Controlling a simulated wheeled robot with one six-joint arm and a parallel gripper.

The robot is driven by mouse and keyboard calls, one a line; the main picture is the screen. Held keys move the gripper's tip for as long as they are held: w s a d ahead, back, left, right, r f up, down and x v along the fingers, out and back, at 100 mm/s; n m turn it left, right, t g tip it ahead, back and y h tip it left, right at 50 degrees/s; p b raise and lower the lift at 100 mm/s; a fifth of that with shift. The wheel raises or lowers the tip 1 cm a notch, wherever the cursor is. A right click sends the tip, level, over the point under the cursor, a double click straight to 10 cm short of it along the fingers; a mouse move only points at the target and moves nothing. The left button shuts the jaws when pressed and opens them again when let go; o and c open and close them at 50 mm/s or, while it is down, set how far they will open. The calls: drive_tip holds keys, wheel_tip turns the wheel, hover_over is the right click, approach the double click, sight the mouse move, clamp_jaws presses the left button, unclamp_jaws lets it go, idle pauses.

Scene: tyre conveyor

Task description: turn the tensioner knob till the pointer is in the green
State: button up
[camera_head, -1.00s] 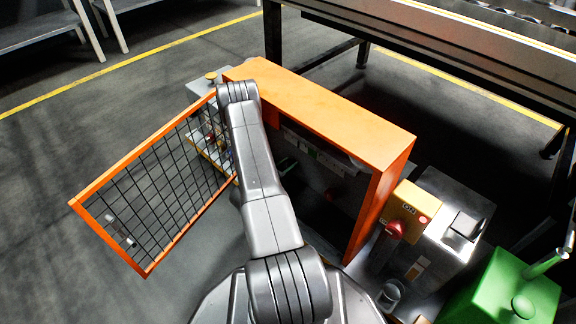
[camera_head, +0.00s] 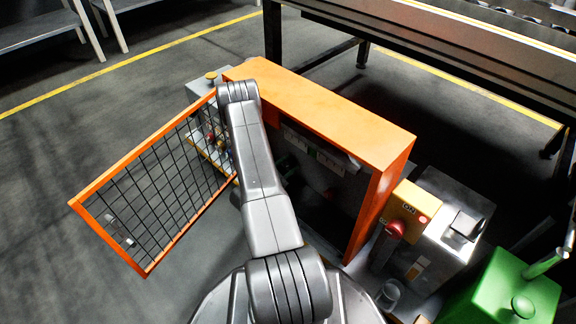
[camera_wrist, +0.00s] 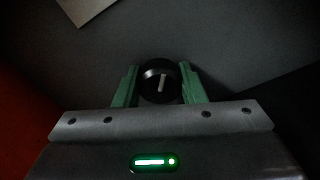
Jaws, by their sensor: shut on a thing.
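The tensioner knob (camera_wrist: 160,84) is round and black with a pale line on its face, which stands close to upright in the wrist view. My gripper (camera_wrist: 160,72) has its two green fingers on either side of the knob, shut on it. In the head view my arm reaches into the orange-framed housing (camera_head: 310,103), and the knob is hidden there. A pale plate (camera_wrist: 86,8) is cut off at the top left of the wrist view.
An orange mesh door (camera_head: 160,190) stands open at the left of the housing. To the right are a yellow box with a red handle (camera_head: 396,230) and a green machine part (camera_head: 510,290). The conveyor frame (camera_head: 440,65) runs behind. Open floor lies left.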

drive_tip(key=shift+m, duration=2)
drive_tip(key=o, duration=1)
